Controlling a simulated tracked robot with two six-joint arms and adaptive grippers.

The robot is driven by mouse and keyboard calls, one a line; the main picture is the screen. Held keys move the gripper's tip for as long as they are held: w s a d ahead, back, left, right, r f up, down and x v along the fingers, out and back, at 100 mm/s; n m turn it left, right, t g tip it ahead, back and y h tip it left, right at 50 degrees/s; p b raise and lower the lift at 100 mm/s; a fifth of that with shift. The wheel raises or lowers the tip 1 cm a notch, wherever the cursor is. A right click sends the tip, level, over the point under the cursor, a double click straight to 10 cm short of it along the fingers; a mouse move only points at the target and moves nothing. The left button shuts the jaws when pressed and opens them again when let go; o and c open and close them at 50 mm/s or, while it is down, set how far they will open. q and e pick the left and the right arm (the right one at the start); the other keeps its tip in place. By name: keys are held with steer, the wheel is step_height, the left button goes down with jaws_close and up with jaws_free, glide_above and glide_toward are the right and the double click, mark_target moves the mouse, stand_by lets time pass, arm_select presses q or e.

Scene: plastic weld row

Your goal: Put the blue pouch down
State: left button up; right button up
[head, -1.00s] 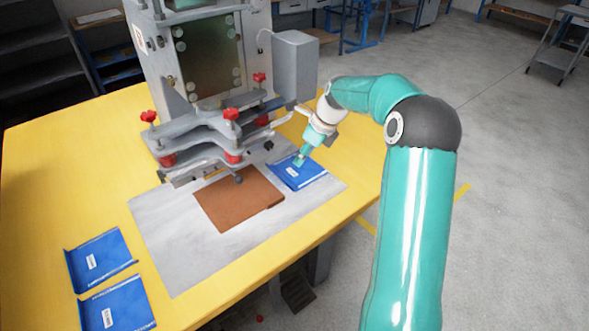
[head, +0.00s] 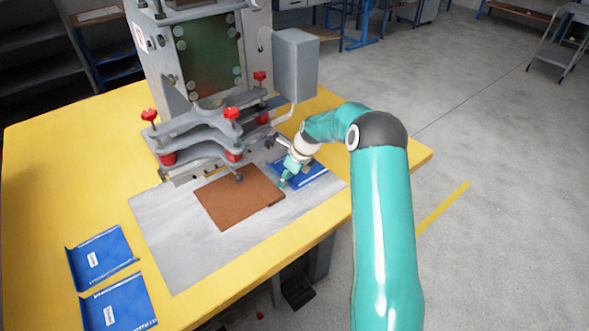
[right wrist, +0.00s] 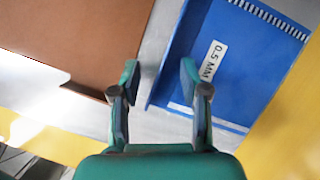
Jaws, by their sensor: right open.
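A blue pouch (head: 313,177) with a white label lies flat on the grey metal sheet, right of the brown pad (head: 238,198). In the right wrist view the pouch (right wrist: 243,65) fills the upper right, with its label reading 0.5 MM. My right gripper (head: 283,182) is low over the sheet at the pouch's left edge. Its fingers (right wrist: 160,80) are apart, with bare grey sheet showing between them. The right finger overlaps the pouch's edge in the picture; I cannot tell if it touches. My left gripper is out of view.
Two more blue pouches, an upper one (head: 100,258) and a lower one (head: 118,304), lie on the yellow table (head: 60,190) at the left. The welding press (head: 205,130) with red knobs stands behind the pad. The grey sheet (head: 175,245) is bare at front left.

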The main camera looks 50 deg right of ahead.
steer(key=shift+f, duration=0.15)
jaws_close()
stand_by(0.5)
